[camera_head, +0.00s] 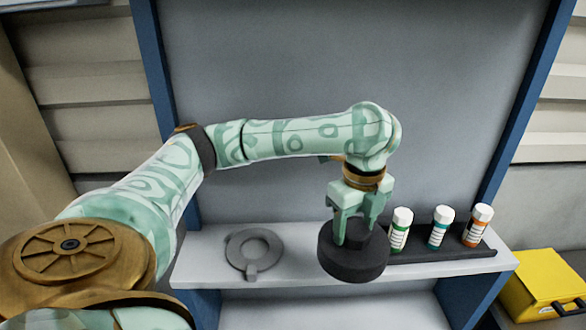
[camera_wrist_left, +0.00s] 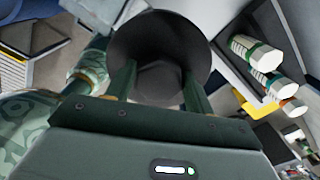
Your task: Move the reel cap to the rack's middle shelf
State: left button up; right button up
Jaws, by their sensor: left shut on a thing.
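The reel cap (camera_head: 352,262) is a dark, round piece with a raised hub in its middle. My left gripper (camera_head: 355,238) points down in the head view, with its fingers shut on the hub of the cap. In the left wrist view the cap (camera_wrist_left: 160,35) shows as a dark disc between and beyond the two fingers (camera_wrist_left: 158,88). The cap is over the front part of a light grey shelf (camera_head: 205,272) of the rack. I cannot tell whether it touches the shelf. My right gripper is not in view.
A grey ring-shaped part with a tab (camera_head: 254,252) lies on the shelf to the left. Three white-capped bottles, green (camera_head: 400,230), teal (camera_head: 439,229) and orange (camera_head: 476,226), stand in a dark holder (camera_head: 450,250) close right of the cap. A yellow case (camera_head: 548,285) is at lower right.

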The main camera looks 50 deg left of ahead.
pick_arm(q)
jog(key=w+a+f+b, duration=0.2)
jog(key=a+f, duration=0.1)
jog(key=f, duration=0.1)
jog(key=w+a+f+b, duration=0.2)
jog(key=w+a+f, duration=0.1)
jog(key=a+f, duration=0.1)
jog(key=w+a+f+b, duration=0.2)
jog(key=a+f+b, duration=0.1)
jog(key=a+f, duration=0.1)
jog(key=shift+w+a+f, duration=0.2)
jog(key=shift+w+f, duration=0.1)
jog(key=shift+f, duration=0.25)
jog(key=shift+r, duration=0.1)
jog(key=o, duration=1.1)
jog(key=shift+c, duration=0.2)
jog(key=shift+r, duration=0.25)
notch_tip(320, 180, up, 12)
jog(key=p, duration=0.4)
jog(key=shift+f+p, duration=0.25)
jog(key=shift+p, duration=0.15)
